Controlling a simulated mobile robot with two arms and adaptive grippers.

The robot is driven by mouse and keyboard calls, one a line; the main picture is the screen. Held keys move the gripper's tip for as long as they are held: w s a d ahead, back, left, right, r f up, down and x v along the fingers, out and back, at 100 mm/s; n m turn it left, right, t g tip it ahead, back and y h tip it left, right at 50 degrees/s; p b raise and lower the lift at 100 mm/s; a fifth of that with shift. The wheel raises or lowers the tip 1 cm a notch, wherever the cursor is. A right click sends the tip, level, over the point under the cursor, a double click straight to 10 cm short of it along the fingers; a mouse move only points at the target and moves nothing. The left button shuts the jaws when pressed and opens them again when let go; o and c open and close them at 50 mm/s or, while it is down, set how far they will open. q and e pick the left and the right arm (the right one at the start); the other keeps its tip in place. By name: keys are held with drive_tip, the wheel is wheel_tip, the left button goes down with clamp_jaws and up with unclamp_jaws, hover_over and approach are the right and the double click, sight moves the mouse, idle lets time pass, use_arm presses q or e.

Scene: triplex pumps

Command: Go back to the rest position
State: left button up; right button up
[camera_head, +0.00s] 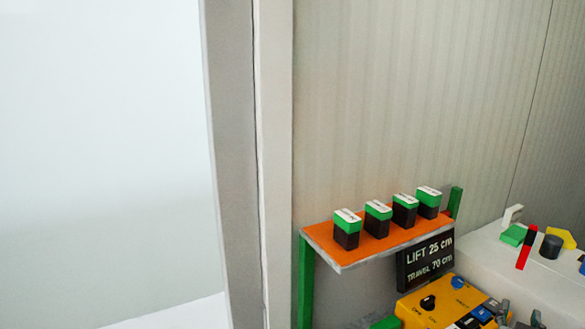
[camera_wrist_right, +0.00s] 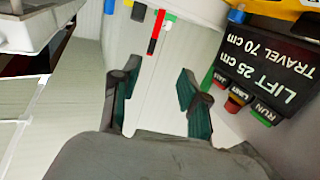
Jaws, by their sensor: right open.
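My right gripper (camera_head: 520,315) shows at the bottom right edge of the head view, in front of the yellow control box (camera_head: 430,303). In the right wrist view my right gripper (camera_wrist_right: 157,82) has its two fingers wide apart, with nothing between them. A pale surface lies beyond the fingers. My left gripper is in neither view.
An orange shelf (camera_head: 325,238) carries several green-and-black blocks. A white bench (camera_head: 490,250) with small parts stands at right.

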drive_tip(key=s+a+f+n+g+y, duration=0.3)
drive_tip(key=s+a+f, duration=0.25)
drive_tip(key=f, duration=0.25)
drive_tip(key=s+a+f+n+g+y, duration=0.2)
drive_tip(key=s+a+f+y, duration=0.25)
drive_tip(key=a+f, duration=0.3)
drive_tip(key=s+a+f+n+g+y, duration=0.2)
drive_tip(key=s+a+f+g, duration=0.1)
drive_tip(key=s+a, duration=0.3)
drive_tip(key=s+a+f+n+g+y, duration=0.2)
drive_tip(key=s+a+f+n, duration=0.15)
drive_tip(key=s, duration=0.55)
wheel_tip(320, 180, down, 27)
drive_tip(key=s+g, duration=0.1)
drive_tip(key=s+d+f+g, duration=0.1)
drive_tip(key=s+d+f, duration=0.1)
drive_tip(key=s+f, duration=1.2)
drive_tip(key=shift+s+d+f+g, duration=0.2)
drive_tip(key=shift+s+f+g, duration=0.1)
drive_tip(key=shift+s, duration=0.8)
drive_tip(key=shift+m+h, duration=0.25)
